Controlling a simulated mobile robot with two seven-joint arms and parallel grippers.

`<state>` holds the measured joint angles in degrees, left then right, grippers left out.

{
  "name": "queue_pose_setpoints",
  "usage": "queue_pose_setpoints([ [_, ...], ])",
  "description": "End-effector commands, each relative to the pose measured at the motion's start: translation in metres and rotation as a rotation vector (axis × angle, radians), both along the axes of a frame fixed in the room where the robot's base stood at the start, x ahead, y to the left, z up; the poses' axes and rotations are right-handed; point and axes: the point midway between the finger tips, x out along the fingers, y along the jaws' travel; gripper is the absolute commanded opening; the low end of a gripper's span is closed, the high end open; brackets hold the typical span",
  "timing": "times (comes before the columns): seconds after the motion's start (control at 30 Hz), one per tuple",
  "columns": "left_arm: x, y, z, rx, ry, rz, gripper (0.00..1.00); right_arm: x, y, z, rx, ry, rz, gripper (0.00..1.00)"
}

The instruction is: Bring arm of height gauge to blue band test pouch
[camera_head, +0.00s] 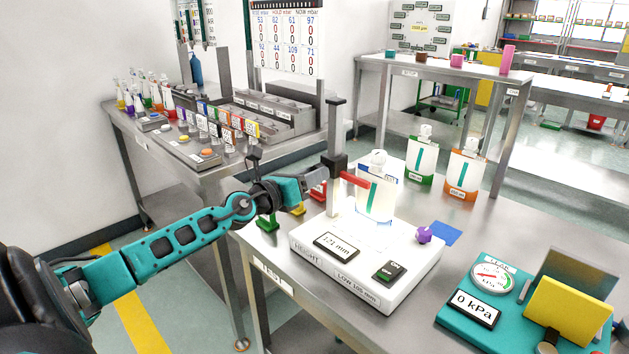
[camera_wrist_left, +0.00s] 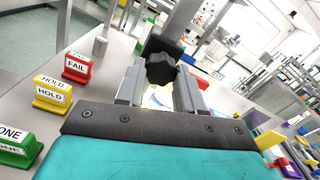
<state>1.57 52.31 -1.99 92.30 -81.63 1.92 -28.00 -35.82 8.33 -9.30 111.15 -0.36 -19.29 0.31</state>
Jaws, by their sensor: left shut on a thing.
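The height gauge has a white base (camera_head: 330,261), an upright grey post (camera_head: 336,120), a dark slider (camera_head: 335,166) and a red arm (camera_head: 354,179). Its display (camera_head: 337,246) reads about 121 mm. The blue band test pouch (camera_head: 376,203) stands upright on the base. The red arm reaches in front of its upper part; I cannot tell whether they touch. My left gripper (camera_head: 316,180) is at the slider from the left. In the left wrist view its fingers are closed around the dark knob (camera_wrist_left: 162,69) of the gauge. My right gripper is out of view.
Green (camera_head: 421,163) and orange (camera_head: 461,176) pouches stand behind the gauge. A teal pressure device (camera_head: 470,323) is at front right. Red FAIL (camera_wrist_left: 76,67), yellow HOLD (camera_wrist_left: 52,94) and green DONE (camera_wrist_left: 18,145) blocks sit near my gripper.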

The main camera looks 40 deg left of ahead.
Motion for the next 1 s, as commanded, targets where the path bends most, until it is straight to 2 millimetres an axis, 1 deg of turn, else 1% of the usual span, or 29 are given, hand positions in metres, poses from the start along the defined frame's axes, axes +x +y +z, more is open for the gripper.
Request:
queue_pose_setpoints([
  [0.17,0.0,0.001,0.001,0.0,-0.003,0.003,0.12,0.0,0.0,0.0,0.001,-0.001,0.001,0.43],
  [0.2,0.0,0.001,0.001,0.0,-0.003,0.003,0.39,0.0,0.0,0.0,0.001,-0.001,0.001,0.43],
  [0.43,0.0,0.0,0.0,0.0,-0.001,0.0,0.61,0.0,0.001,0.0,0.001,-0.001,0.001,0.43],
  [0.77,-0.002,-0.001,-0.001,0.0,0.002,-0.002,0.62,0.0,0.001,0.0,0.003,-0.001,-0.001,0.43],
  [0.87,-0.009,0.0,-0.002,0.0,0.003,-0.001,0.62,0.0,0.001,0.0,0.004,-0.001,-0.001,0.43],
  [1.0,-0.023,0.001,-0.003,0.0,0.004,-0.002,0.62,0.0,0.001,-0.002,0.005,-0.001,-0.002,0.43],
])
